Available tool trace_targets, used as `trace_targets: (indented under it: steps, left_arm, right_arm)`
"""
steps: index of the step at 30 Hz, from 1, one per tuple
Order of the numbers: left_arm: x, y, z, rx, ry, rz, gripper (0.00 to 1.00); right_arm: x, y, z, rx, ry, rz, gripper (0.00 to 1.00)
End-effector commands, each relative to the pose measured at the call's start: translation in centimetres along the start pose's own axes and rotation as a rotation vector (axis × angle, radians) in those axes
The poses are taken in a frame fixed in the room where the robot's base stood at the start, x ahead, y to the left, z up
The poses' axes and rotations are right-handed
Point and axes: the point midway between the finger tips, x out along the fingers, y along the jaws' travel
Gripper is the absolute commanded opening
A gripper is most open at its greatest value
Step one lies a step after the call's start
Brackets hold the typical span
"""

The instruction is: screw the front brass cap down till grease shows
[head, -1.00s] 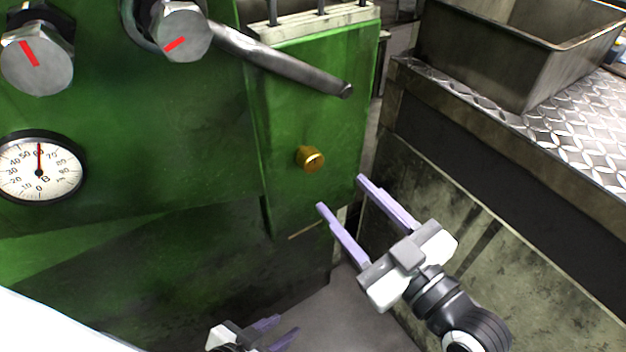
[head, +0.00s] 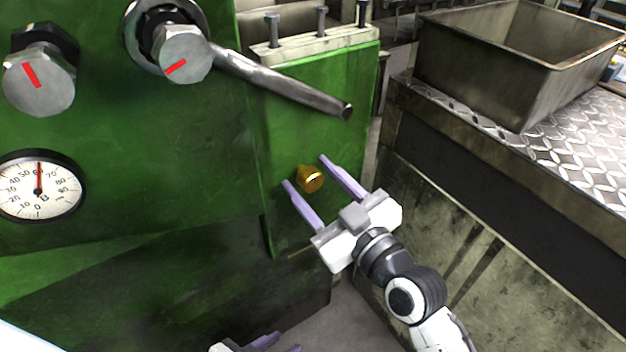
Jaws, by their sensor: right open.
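The brass cap (head: 311,178) sticks out of the green machine's front panel, below the long steel lever. No grease can be made out around it. My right gripper (head: 305,172) is open, with its two lilac fingers reaching toward the cap, one on each side of it in the picture. I cannot tell whether either finger touches it. My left gripper (head: 277,345) is at the bottom edge, partly cut off, with parts of its lilac fingers showing and nothing seen between them.
A steel lever (head: 285,88) slopes down above the cap. Two knobs with red marks (head: 40,80) and a pressure gauge (head: 38,187) are on the left. A metal bin (head: 490,75) stands on a tread-plate bench (head: 575,130) at the right.

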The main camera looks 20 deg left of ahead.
Motion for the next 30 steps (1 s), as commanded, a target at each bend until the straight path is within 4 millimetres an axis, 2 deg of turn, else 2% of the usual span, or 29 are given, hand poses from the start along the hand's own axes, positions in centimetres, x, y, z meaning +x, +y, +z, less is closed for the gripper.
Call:
trace_targets:
  steps: [1, 6, 9, 20, 30]
  left_arm:
    - [0.0, 0.0, 0.1, 0.000, -0.002, 0.000, 0.31]
    - [-0.1, 0.0, 0.3, -0.001, -0.005, 0.000, 0.31]
    - [-0.1, 0.0, 0.3, -0.001, -0.005, 0.000, 0.31]
    - [-0.4, 0.0, -0.2, 0.001, -0.004, -0.001, 0.31]
    - [-1.1, 0.0, -1.8, 0.006, 0.008, -0.004, 0.31]
  right_arm:
    - [0.0, 0.0, 0.0, 0.000, 0.000, 0.000, 0.50]
    - [0.0, 0.0, 0.0, 0.000, 0.000, 0.000, 0.22]
    - [-0.1, 0.0, 0.0, 0.000, 0.000, 0.000, 0.09]
    - [-0.1, 0.0, -0.1, 0.070, 0.000, 0.000, 0.09]
    - [-0.1, 0.0, -0.2, 0.328, -0.002, -0.001, 0.09]
